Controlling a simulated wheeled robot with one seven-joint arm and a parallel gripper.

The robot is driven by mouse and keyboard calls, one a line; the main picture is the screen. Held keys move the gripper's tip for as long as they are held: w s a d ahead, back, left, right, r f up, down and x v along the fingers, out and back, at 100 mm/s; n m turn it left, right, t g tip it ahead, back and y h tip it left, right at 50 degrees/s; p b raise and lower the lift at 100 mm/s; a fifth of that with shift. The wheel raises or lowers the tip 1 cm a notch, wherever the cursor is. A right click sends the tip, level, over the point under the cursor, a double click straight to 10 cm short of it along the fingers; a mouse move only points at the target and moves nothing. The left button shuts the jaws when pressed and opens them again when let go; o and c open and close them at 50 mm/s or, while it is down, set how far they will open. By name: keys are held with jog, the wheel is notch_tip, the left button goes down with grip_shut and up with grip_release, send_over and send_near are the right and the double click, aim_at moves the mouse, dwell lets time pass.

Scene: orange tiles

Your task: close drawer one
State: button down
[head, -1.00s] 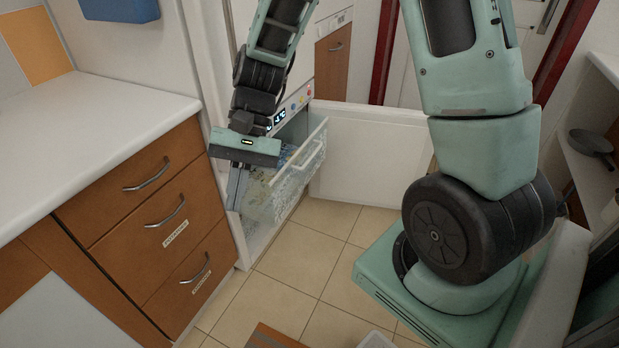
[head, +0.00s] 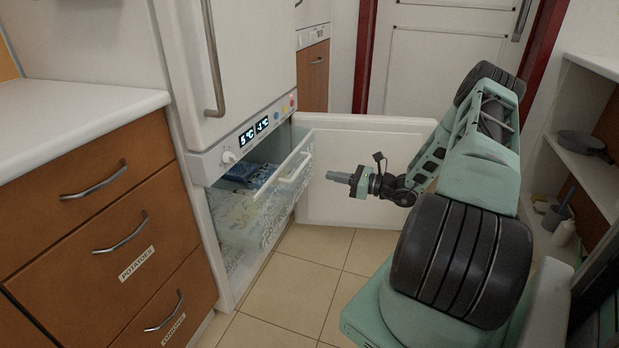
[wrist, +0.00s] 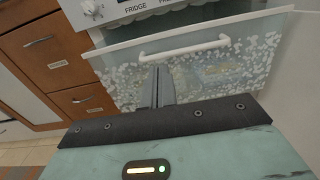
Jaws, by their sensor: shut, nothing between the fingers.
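The clear, frosty freezer drawer (head: 270,196) stands pulled out of the lower compartment of the white fridge (head: 236,158). Its front has a white handle (head: 297,168), and blue and pale packets lie inside. In the wrist view the drawer front (wrist: 235,62) and its handle (wrist: 170,48) face me. My gripper (head: 332,177) is shut and empty, in front of the drawer front and pointing at it, apart from it in the head view. In the wrist view the shut fingers (wrist: 156,84) overlap the drawer front below the handle.
The open white freezer door (head: 345,205) stands behind my gripper. Brown cabinet drawers (head: 120,245) with labels are at the left, closed. A shelf with a pan (head: 583,142) is at the right. Tiled floor (head: 297,285) lies clear before the fridge.

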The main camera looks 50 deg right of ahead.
aim_at(285, 166)
jog(key=b+x, duration=0.2)
jog(key=x, duration=1.1)
jog(key=shift+w+a+r+b, duration=0.1)
jog(key=shift+w+a+b, duration=0.1)
jog(key=shift+b, duration=0.15)
jog(key=b+x, duration=0.1)
jog(key=x, duration=2)
jog(key=shift+w+a+r, duration=0.15)
jog(key=shift+w+r, duration=0.05)
jog(key=shift+w, duration=0.1)
jog(key=shift+r, duration=0.15)
